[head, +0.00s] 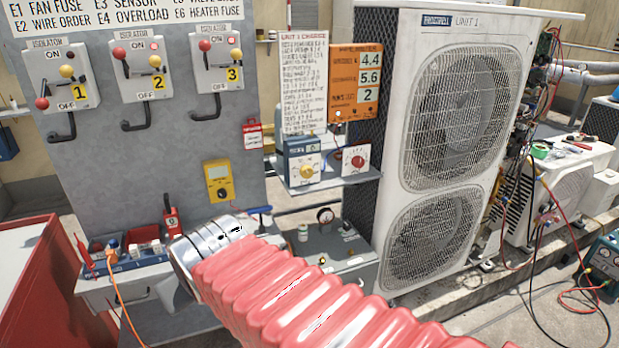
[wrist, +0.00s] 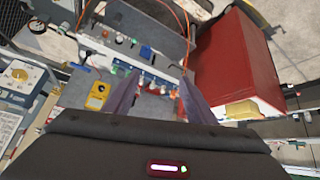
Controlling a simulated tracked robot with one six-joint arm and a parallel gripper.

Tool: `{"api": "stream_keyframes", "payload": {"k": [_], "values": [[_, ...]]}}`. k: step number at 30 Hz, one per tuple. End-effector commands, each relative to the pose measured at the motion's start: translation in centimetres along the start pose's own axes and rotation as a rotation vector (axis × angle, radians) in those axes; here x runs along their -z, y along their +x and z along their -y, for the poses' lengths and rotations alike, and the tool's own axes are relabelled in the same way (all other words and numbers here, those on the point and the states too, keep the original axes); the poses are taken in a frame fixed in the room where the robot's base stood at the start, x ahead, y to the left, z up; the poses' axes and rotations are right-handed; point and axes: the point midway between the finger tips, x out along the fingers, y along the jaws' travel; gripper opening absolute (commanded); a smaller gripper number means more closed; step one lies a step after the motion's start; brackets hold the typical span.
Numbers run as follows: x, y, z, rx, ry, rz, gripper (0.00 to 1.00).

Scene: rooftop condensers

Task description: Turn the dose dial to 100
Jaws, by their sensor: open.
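A blue-topped box with a white face and a yellow dial (head: 307,171) stands on a small grey shelf in the middle of the head view. The yellow dial also shows at the left edge of the wrist view (wrist: 19,74). A white box with a red dial (head: 357,161) stands to its right. The lettering is too small to tell which is the dose dial or its setting. My gripper (wrist: 157,100) is open and empty, its two fingers apart over the bench area, away from both dials. In the head view my red sleeved arm crosses the lower middle; the fingers are hidden.
Isolator switches (head: 143,70) and a yellow meter (head: 219,181) are on the grey panel. A white condenser (head: 455,130) stands right of the dials. A bench holds a gauge (head: 325,215) below the shelf. A red cabinet (head: 45,280) stands at left.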

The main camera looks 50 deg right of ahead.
Motion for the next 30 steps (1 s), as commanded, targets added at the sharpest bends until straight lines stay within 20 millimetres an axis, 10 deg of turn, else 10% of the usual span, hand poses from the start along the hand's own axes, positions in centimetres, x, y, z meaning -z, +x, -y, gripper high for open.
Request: {"api": "stream_keyframes", "payload": {"k": [15, 30], "values": [[9.0, 8.4, -17.5, -0.275, 0.077, -0.305, 0.51], [8.6, 12.8, -33.1, -0.38, 0.074, -0.585, 0.51]]}}
